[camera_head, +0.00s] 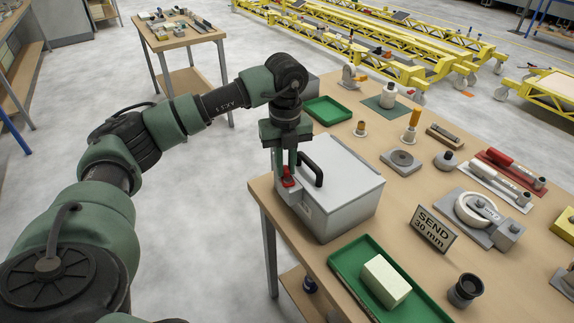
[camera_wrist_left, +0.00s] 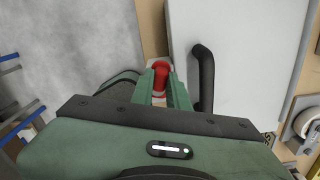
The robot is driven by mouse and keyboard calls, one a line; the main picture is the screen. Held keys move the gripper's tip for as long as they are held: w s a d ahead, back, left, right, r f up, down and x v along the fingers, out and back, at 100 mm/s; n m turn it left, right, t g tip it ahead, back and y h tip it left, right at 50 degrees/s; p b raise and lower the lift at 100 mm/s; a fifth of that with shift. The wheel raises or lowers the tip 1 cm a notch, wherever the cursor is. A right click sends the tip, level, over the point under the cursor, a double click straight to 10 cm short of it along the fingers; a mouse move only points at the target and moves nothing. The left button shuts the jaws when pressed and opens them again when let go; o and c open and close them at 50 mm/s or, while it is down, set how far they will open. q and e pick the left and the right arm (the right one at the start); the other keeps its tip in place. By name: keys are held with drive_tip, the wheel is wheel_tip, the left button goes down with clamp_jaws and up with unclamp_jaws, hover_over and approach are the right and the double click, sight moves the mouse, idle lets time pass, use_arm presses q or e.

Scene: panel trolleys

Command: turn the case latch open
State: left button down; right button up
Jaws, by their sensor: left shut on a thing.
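The grey case (camera_head: 340,195) stands on the wooden table, its lid down, with a black handle (camera_head: 311,170) on the lid. The red latch (camera_head: 288,181) is on the case's left side. My left gripper (camera_head: 287,172) reaches down over it and is shut on it. In the left wrist view the red latch (camera_wrist_left: 160,72) shows between the two green fingers (camera_wrist_left: 160,90), and the black handle (camera_wrist_left: 204,75) lies just right of them. The fingers hide part of the latch, so its exact turn is hard to tell. My right gripper is not in view.
A green tray (camera_head: 345,261) with a pale block (camera_head: 386,281) lies in front of the case, and an empty green tray (camera_head: 328,110) behind it. A "SEND 30 mm" sign (camera_head: 433,229) and several parts stand to the right. Yellow trolleys (camera_head: 400,60) stand beyond.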

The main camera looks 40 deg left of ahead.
sight(285, 168)
use_arm(q)
drive_tip(key=shift+a+r+n, duration=0.1)
drive_tip(key=shift+r+n, duration=0.05)
drive_tip(key=shift+n, duration=0.15)
drive_tip(key=c, duration=1.4)
unclamp_jaws()
wheel_tip(285, 168, up, 8)
drive_tip(key=shift+f+b, duration=0.15)
drive_tip(key=shift+b, duration=0.65)
drive_tip(key=shift+s+f, duration=0.1)
